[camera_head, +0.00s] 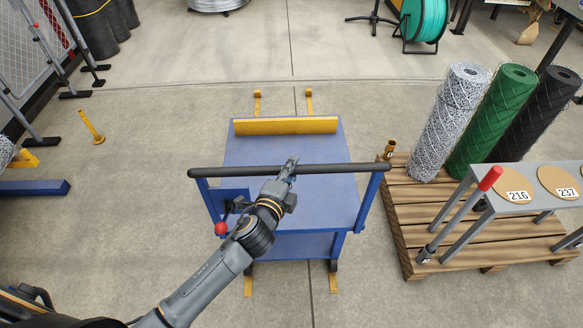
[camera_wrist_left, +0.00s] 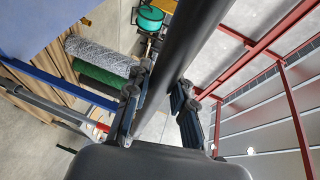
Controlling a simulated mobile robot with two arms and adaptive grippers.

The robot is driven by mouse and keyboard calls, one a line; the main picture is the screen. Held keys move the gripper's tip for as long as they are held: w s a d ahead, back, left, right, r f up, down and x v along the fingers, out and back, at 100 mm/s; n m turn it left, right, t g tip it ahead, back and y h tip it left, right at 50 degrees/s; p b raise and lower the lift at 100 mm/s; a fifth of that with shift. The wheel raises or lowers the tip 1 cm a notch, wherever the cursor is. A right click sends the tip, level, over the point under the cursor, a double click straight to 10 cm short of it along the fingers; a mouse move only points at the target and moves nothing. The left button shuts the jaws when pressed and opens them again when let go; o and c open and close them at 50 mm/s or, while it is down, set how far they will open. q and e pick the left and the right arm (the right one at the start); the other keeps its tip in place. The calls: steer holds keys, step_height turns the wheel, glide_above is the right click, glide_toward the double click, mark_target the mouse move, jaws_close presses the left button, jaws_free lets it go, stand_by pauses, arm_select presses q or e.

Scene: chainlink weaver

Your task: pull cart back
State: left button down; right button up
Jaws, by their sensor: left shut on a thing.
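The cart (camera_head: 260,214) is blue, with a flat top, a lower shelf and a yellow bar (camera_head: 285,126) along its far edge. Its black handle bar (camera_head: 335,168) runs across the near side on blue uprights. My left gripper (camera_head: 289,167) is shut on the handle bar near its middle. In the left wrist view the handle bar (camera_wrist_left: 182,50) passes between the fingers (camera_wrist_left: 156,110). My left arm hides part of the cart's near left side. A red knob (camera_head: 221,228) sits on the cart's near left. My right gripper is not in view.
A wooden pallet (camera_head: 430,230) stands close on the cart's right, with mesh rolls (camera_head: 492,115) and a grey rack (camera_head: 530,190). Yellow floor pieces (camera_head: 257,103) show beyond and in front of the cart. A blue beam (camera_head: 35,187) lies left. Floor between is clear.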

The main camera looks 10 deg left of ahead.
arm_select(q)
steer(key=c, duration=1.1)
jaws_free()
steer(key=shift+s+d+f, duration=0.1)
steer(key=shift+s+f, duration=0.05)
steer(key=shift+s, duration=0.15)
steer(key=v, duration=1.2)
